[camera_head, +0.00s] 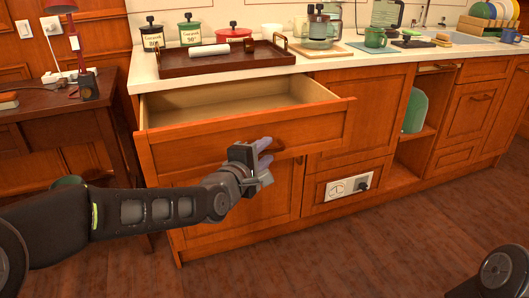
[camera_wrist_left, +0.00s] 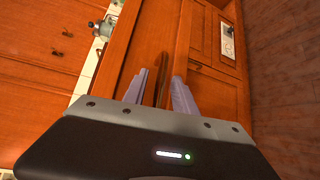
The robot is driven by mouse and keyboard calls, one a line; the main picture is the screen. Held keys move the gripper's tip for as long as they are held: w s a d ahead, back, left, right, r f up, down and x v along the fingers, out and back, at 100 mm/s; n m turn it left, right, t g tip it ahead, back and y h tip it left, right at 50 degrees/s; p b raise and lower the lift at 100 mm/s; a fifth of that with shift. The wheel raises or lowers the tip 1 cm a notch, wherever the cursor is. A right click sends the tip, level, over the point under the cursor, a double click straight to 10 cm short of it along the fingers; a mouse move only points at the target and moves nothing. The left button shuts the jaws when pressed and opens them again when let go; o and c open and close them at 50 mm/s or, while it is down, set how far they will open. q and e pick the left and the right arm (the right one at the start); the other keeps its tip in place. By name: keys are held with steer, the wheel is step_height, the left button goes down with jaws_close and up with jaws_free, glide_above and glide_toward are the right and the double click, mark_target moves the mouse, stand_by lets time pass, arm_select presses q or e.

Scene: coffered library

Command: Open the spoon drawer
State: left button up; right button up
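The top wooden drawer (camera_head: 245,136) of the cabinet stands pulled out, and its pale interior (camera_head: 235,98) looks empty. No spoon shows in it. My left gripper (camera_head: 266,153) is at the drawer's front face, right of its middle. In the left wrist view, the two grey-purple fingers (camera_wrist_left: 163,88) stand apart on either side of a brown bar-like handle (camera_wrist_left: 163,75). Gaps show beside the bar, so the fingers look open around it rather than pressed on it. The handle is mostly hidden by the gripper in the head view. The right gripper is not in view.
The counter (camera_head: 150,80) above holds a brown tray (camera_head: 225,62), several canisters and a green mug (camera_head: 375,38). A lower panel with an outlet (camera_head: 348,187) is right of the drawer. A dark side table (camera_head: 45,110) stands at left. The floor in front is clear.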

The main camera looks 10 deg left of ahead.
arm_select(q)
steer(key=p+v, duration=0.1)
steer(key=v, duration=0.6)
steer(key=shift+w+r, duration=0.1)
steer(key=shift+s+a, duration=0.15)
steer(key=shift+s, duration=0.3)
